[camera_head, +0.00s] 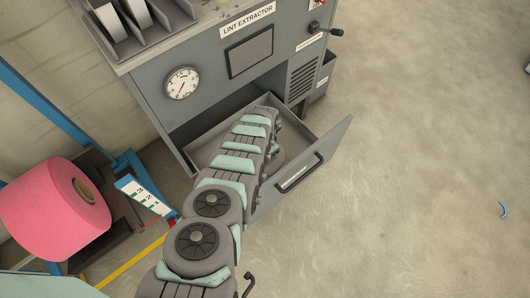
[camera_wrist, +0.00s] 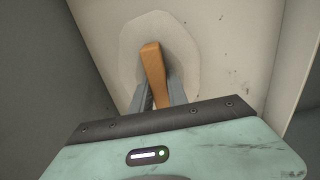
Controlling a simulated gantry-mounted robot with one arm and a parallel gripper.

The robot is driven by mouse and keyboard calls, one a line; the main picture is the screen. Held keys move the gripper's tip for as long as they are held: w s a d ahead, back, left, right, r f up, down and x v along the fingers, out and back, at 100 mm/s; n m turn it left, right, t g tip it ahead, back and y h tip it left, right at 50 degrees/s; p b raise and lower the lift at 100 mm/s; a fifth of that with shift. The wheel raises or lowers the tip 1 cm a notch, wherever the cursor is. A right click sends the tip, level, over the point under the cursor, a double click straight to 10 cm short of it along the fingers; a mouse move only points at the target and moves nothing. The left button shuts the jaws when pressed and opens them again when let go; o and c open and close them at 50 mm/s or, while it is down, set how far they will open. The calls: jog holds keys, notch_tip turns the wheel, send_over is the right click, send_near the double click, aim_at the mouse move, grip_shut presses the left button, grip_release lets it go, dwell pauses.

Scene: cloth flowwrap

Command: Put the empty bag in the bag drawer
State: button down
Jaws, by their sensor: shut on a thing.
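The bag drawer (camera_head: 325,150) of the grey lint extractor is pulled open. My arm reaches down into it and hides much of its inside in the head view. In the wrist view, my gripper (camera_wrist: 158,92) is shut on a tan strip-like part (camera_wrist: 153,68) of what appears to be the empty bag. The bag's pale, rounded, flat body (camera_wrist: 182,48) spreads around and beyond the fingers, inside the drawer's walls. I cannot tell whether it touches the drawer floor or how the tan part joins it.
The lint extractor (camera_head: 215,60) has a round gauge, a dark panel and a crank on its front. A pink roll (camera_head: 45,205) on a blue-framed stand is at the left. Drawer walls (camera_wrist: 60,70) rise close around my gripper. The floor at right is mostly clear.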

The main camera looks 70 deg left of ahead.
jog(key=shift+f+b, duration=1.8)
jog(key=shift+f, duration=0.2)
jog(key=c, duration=1.3)
grip_release()
jog(key=shift+r, duration=0.15)
notch_tip(320, 180, up, 10)
jog(key=p, duration=0.8)
jog(key=shift+r, duration=0.1)
jog(key=shift+r+p, duration=0.55)
jog(key=shift+r, duration=0.4)
